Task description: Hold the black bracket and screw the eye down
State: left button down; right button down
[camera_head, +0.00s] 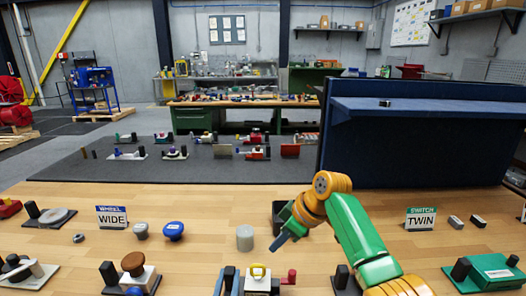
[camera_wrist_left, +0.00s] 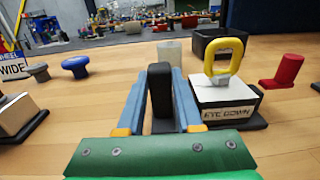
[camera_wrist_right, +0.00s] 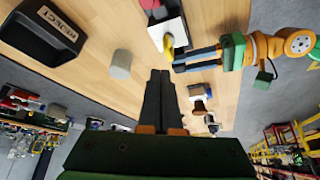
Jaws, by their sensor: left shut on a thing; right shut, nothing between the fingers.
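The black bracket (camera_wrist_left: 160,85) stands upright between the blue fingers of my left gripper (camera_wrist_left: 160,95), which is shut on it. The yellow eye (camera_wrist_left: 241,52) stands upright on a white block (camera_wrist_left: 218,96) labelled "EYE DOWN", just right of the bracket. A short grey stem shows under the ring. In the head view the eye (camera_head: 258,267) is at the bottom middle, beside my left gripper (camera_head: 229,274). My right gripper (camera_head: 277,245) is shut and empty above the table, beyond the eye. In the right wrist view its dark fingers (camera_wrist_right: 160,76) are together, apart from the eye (camera_wrist_right: 168,46).
A red knob (camera_wrist_left: 287,70) stands right of the eye. A grey cylinder (camera_head: 245,238) and a black bin (camera_wrist_right: 45,35) marked "REJECT" stand beyond it. A blue knob (camera_head: 173,231) and "WIDE" sign (camera_head: 112,216) are left; a "TWIN" sign (camera_head: 420,219) is right.

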notch_tip(320, 180, down, 7)
jog(key=shift+r, duration=0.1)
jog(key=shift+a, duration=0.4)
dwell(0.9)
jog(key=shift+s+a, duration=0.1)
jog(key=shift+s+a, duration=0.4)
jog(key=shift+s, duration=0.35)
jog(key=shift+s+a, duration=0.2)
jog(key=shift+d, duration=0.1)
dwell(0.4)
